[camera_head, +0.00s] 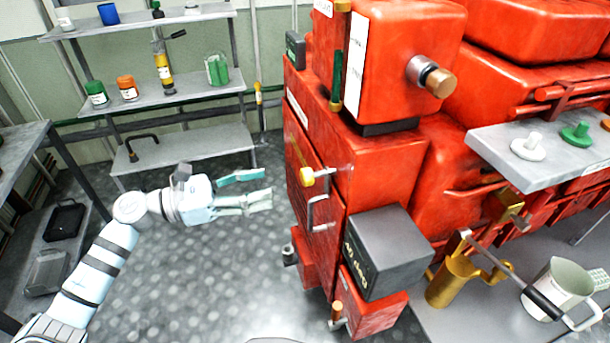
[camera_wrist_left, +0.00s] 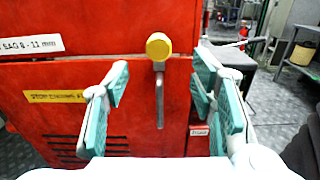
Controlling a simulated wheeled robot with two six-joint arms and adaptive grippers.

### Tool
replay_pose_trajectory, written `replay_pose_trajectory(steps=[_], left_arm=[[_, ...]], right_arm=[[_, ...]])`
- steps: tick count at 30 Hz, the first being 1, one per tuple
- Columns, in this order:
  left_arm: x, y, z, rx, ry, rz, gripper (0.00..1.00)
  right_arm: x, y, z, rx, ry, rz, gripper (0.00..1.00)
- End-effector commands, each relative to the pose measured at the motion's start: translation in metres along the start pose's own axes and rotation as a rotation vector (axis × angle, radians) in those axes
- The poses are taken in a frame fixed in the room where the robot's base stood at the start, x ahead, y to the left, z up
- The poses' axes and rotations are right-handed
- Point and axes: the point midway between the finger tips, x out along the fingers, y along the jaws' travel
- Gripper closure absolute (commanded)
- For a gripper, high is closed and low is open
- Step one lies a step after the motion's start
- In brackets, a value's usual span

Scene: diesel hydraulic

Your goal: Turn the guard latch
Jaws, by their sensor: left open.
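The guard latch appears to be the yellow round knob (camera_head: 308,177) on a metal stem, on the side of the red machine housing (camera_head: 375,170). The yellow knob (camera_wrist_left: 158,46) also shows in the left wrist view, upper middle, with a metal bar (camera_wrist_left: 159,98) hanging upright below it. My left gripper (camera_head: 254,189) is open and empty, its teal-padded fingers pointing at the housing. It is left of the knob and apart from it. In the wrist view the knob and bar lie between the two fingers, farther off.
A bent metal handle (camera_head: 318,212) sits just below the knob. A dark grey box (camera_head: 385,250) juts out to the lower right. Shelves (camera_head: 170,103) with jars stand behind my left arm. A grey tray (camera_head: 545,150) is at right. The floor around my left gripper is clear.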

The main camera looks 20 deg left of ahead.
Motion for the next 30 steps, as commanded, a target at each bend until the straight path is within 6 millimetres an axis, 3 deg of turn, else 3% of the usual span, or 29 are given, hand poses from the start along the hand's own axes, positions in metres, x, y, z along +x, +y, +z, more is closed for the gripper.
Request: replay_pose_trajectory(steps=[3,9,15,22,23,30], left_arm=[[0.036,0.000,0.006,-0.006,-0.012,0.001,0.49],[0.083,0.001,0.004,-0.009,-0.007,0.003,0.49],[0.103,0.001,0.002,-0.010,-0.003,0.003,0.49],[0.104,0.001,0.001,-0.009,-0.002,0.004,0.49],[0.104,0.001,0.001,-0.009,-0.002,0.004,0.51],[0.103,0.001,0.001,-0.010,-0.002,0.005,0.89]], right_arm=[[-0.010,0.001,-0.001,0.000,0.000,0.000,0.60],[-0.016,0.002,-0.002,0.000,0.001,0.000,0.60],[-0.017,0.003,-0.002,-0.001,0.000,0.001,0.60],[-0.017,0.003,-0.002,-0.001,0.000,0.002,0.60],[-0.017,0.003,-0.002,-0.001,0.000,0.002,0.60],[-0.017,0.003,-0.002,-0.001,0.000,0.002,0.60]])
